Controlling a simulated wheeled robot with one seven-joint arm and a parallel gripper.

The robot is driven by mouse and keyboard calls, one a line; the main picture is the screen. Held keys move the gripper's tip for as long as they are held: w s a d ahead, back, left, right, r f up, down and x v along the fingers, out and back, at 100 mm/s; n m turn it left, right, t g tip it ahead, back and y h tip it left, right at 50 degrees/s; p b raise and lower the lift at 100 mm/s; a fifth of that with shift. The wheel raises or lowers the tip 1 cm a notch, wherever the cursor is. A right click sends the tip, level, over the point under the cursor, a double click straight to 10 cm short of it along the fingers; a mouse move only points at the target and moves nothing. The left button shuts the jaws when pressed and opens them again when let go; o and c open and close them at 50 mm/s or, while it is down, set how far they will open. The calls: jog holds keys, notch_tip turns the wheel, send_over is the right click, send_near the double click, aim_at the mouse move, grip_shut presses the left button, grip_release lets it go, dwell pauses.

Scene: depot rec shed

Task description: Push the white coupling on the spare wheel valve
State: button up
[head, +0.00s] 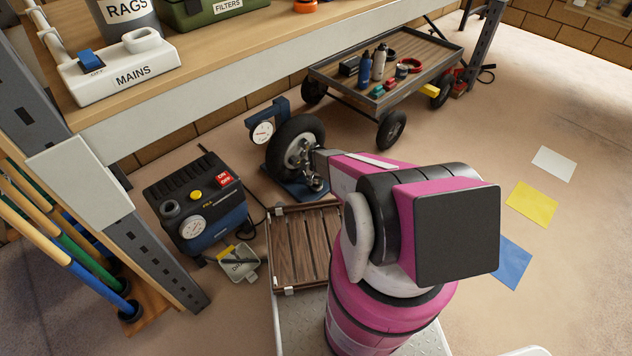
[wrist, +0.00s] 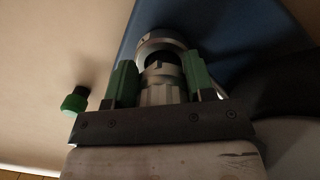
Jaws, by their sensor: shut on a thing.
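The spare wheel (head: 291,150), a black tyre with a grey hub, stands upright on a blue base in the head view. My gripper (head: 316,182) is low at the wheel's right side, partly hidden by my arm. In the wrist view my gripper (wrist: 160,80) has its green fingers shut on a pale grey-white ribbed fitting, which looks like the white coupling (wrist: 158,95). A round metal collar (wrist: 160,38) is just beyond it. I cannot tell whether the coupling is seated on the valve, which I cannot make out.
A black-blue compressor (head: 196,203) and a dial gauge (head: 262,133) are left of the wheel. A slatted wooden crate (head: 283,279) is in front, a loaded cart (head: 350,90) behind. A small green knob (wrist: 75,99) is left of my fingers.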

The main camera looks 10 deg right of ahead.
jog(key=shift+f, duration=0.55)
jog(key=o, duration=1.4)
jog(key=shift+o, duration=0.2)
jog(key=shift+r, duration=0.1)
